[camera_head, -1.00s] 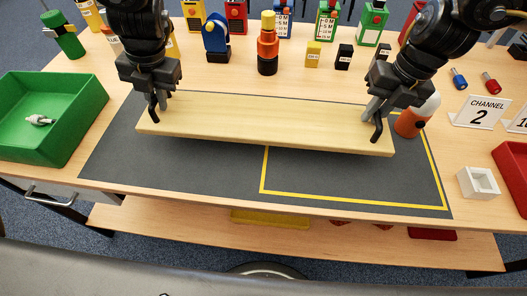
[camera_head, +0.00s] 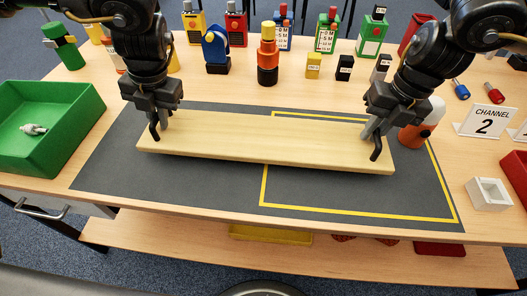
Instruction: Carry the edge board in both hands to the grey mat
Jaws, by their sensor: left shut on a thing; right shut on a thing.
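The edge board (camera_head: 265,143) is a long pale wooden plank. It lies lengthwise across the view, over the grey mat (camera_head: 180,184), and covers the mat's middle. My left gripper (camera_head: 159,127) is shut on the board near its left end. My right gripper (camera_head: 371,142) is shut on it near its right end. The mat's right part carries a yellow outlined rectangle (camera_head: 330,212), partly hidden by the board. A shadow shows under the board's front edge; I cannot tell whether the board touches the mat.
A green tray (camera_head: 75,143) with a small white part stands left. An orange and white bottle (camera_head: 414,135) stands close behind the board's right end. Radios, an orange-black cylinder (camera_head: 267,62) and small blocks line the back. A white square holder (camera_head: 488,194) stands right.

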